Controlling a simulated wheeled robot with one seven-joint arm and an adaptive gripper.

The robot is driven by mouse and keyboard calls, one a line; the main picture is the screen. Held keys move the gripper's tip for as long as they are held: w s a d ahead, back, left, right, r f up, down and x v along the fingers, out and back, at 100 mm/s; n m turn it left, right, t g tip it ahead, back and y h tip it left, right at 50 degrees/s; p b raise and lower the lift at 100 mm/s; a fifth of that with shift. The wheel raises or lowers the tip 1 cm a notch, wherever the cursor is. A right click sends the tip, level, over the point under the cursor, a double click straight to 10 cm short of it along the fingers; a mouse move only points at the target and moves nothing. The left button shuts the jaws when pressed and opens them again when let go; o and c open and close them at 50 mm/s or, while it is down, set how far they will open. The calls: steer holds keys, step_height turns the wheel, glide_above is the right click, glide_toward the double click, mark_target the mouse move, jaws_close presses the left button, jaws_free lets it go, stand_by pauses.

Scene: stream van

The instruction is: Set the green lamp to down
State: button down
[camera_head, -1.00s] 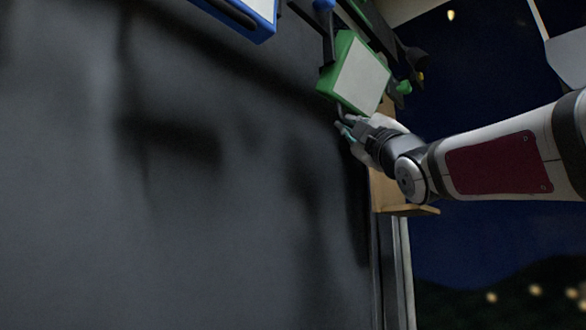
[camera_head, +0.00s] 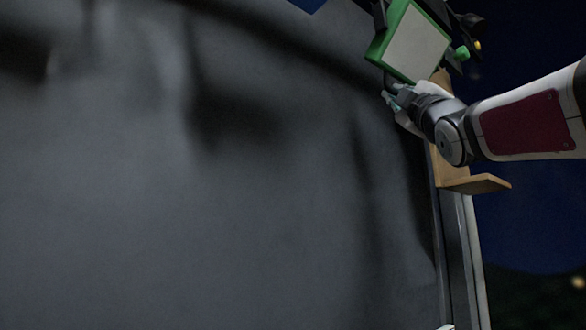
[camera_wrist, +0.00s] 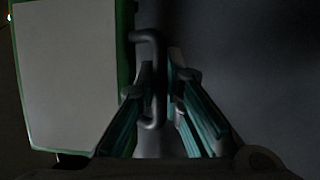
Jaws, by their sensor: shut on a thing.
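The green lamp (camera_head: 414,42) is a green-framed panel with a pale face, tilted, at the top right of the head view. In the wrist view the lamp (camera_wrist: 68,75) fills the left side. A dark bar handle (camera_wrist: 151,50) stands out from the lamp's edge. My gripper (camera_head: 388,91) is at the lamp's lower left edge. In the wrist view my gripper (camera_wrist: 160,82) has its teal-padded fingers on either side of the handle, shut on it.
A wooden board with a small ledge (camera_head: 474,184) is below my wrist at the right. A dark wall or curtain (camera_head: 220,190) fills the left and middle. A dark rail with a green knob (camera_head: 462,53) is beside the lamp. A corner of a blue thing (camera_head: 307,4) shows at the top.

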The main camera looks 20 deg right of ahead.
steer(key=shift+w, duration=0.1)
steer(key=c, duration=2)
jaws_free()
steer(key=shift+o, duration=0.2)
steer(key=shift+f, duration=0.1)
steer(key=v, duration=1.2)
